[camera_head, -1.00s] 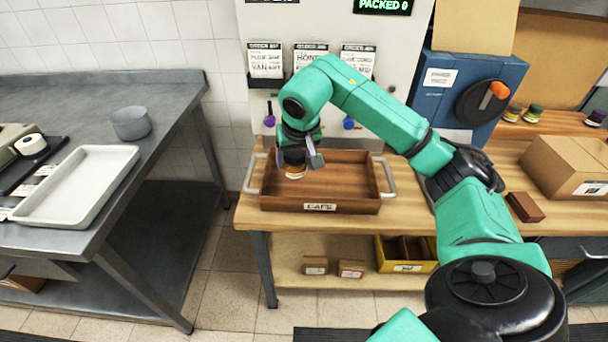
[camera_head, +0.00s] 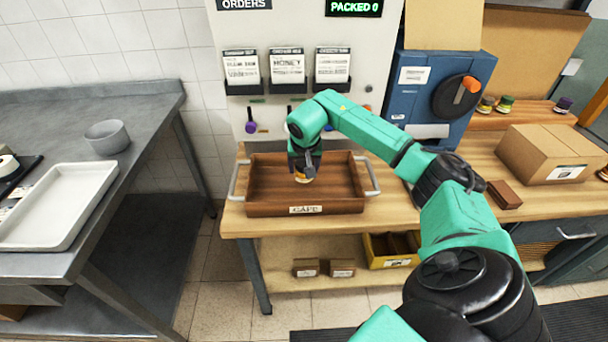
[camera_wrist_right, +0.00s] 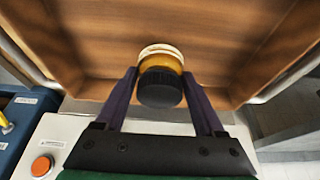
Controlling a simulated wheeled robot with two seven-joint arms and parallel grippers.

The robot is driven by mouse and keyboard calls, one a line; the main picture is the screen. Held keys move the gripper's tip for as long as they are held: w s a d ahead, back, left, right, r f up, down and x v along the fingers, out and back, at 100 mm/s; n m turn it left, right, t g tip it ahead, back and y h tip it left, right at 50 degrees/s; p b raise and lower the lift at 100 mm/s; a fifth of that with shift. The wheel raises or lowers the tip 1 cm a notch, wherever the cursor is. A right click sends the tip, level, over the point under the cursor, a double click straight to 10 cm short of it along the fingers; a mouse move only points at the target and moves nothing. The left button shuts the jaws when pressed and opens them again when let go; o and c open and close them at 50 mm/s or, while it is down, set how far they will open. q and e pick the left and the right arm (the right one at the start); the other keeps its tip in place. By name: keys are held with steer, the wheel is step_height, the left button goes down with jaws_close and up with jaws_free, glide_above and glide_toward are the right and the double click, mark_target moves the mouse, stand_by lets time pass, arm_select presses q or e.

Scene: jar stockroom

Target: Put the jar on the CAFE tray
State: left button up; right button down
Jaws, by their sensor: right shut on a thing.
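The jar (camera_head: 302,178) shows small under my right gripper (camera_head: 306,168) in the head view, over the middle of the tray. In the right wrist view the jar (camera_wrist_right: 161,87) has a black lid, amber contents and a pale band. My right gripper (camera_wrist_right: 160,78) is shut on it, with one finger on each side. The CAFE tray (camera_head: 260,208) is brown wood with grey side handles and a "CAFE" label on its front. It stands on the wooden bench. I cannot tell whether the jar touches the tray floor. My left gripper is not in view.
The wooden bench (camera_head: 410,213) also bears a blue machine (camera_head: 425,85) with an orange knob, a cardboard box (camera_head: 545,150) and a small brown block (camera_head: 504,194). An order board (camera_head: 287,25) stands behind the tray. A grey table (camera_head: 110,180) with a white tray (camera_head: 60,205) is at left.

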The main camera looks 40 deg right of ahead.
mark_target(303, 175)
step_height(303, 175, down, 3)
steer(key=shift+a, duration=0.1)
steer(key=shift+f, duration=0.2)
jaws_free()
steer(key=shift+r, duration=0.15)
steer(key=shift+s+r, duration=0.1)
steer(key=shift+r, duration=0.2)
steer(key=b+v, duration=0.1)
steer(key=v, duration=1)
steer(key=shift+a+r, duration=0.1)
steer(key=shift+r, duration=0.05)
